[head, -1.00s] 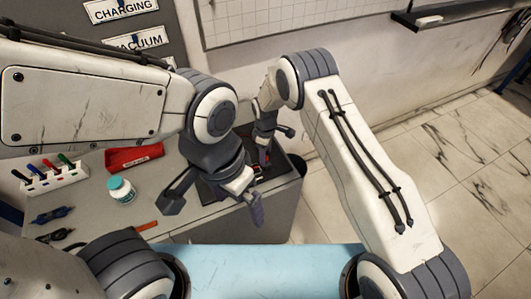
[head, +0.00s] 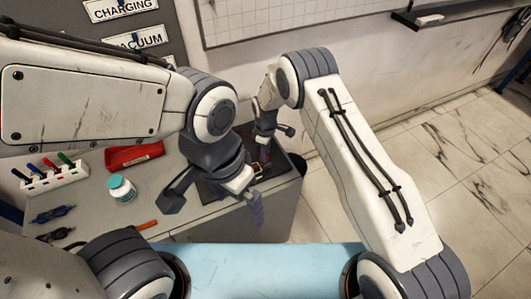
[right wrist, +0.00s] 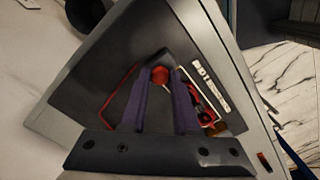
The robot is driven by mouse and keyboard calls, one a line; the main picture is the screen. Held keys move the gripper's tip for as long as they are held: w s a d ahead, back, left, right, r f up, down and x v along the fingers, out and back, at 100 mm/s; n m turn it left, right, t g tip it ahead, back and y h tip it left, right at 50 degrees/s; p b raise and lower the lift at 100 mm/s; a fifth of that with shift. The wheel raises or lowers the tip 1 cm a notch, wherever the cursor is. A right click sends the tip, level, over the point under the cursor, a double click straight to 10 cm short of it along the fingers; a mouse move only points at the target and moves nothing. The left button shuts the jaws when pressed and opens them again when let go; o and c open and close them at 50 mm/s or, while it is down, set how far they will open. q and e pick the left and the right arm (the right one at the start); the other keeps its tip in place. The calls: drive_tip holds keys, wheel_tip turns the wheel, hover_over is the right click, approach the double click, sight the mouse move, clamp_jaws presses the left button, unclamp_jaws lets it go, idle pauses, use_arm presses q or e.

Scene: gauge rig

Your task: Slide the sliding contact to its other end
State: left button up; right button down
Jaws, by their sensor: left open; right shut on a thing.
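In the right wrist view a red knob (right wrist: 160,74), which looks like the handle of the sliding contact, sits between the purple fingertips of my right gripper (right wrist: 161,82). The gripper is shut on it. The knob is over a dark panel (right wrist: 122,82) with a red outline; my fingers hide much of the track, so I cannot tell how far along it the contact is. In the head view my right gripper (head: 264,148) is at the dark panel near the bench's right end. My left gripper (head: 213,205) is open and empty, lower and nearer, partly covering the panel.
On the grey bench are a red tray (head: 134,155), a white bottle with a teal lid (head: 121,188), a marker rack (head: 52,178) and dark goggles (head: 54,214). Beside the fingers, the right wrist view shows a white labelled strip (right wrist: 211,86).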

sight(275, 160)
idle(0.8)
drive_tip(key=d, duration=0.1)
drive_tip(key=w+d+b, duration=0.1)
drive_tip(key=d, duration=0.1)
drive_tip(key=shift+w+d+b, duration=0.25)
drive_tip(key=shift+w+b, duration=0.15)
drive_tip(key=shift+w+d+r, duration=0.1)
drive_tip(key=shift+d+r, duration=0.05)
drive_tip(key=c, duration=0.9)
unclamp_jaws()
drive_tip(key=shift+o, duration=1.2)
drive_tip(key=shift+d, duration=0.2)
drive_tip(key=shift+a, duration=0.25)
drive_tip(key=shift+r, duration=0.2)
wheel_tip(275, 160, up, 10)
drive_tip(key=b, duration=0.3)
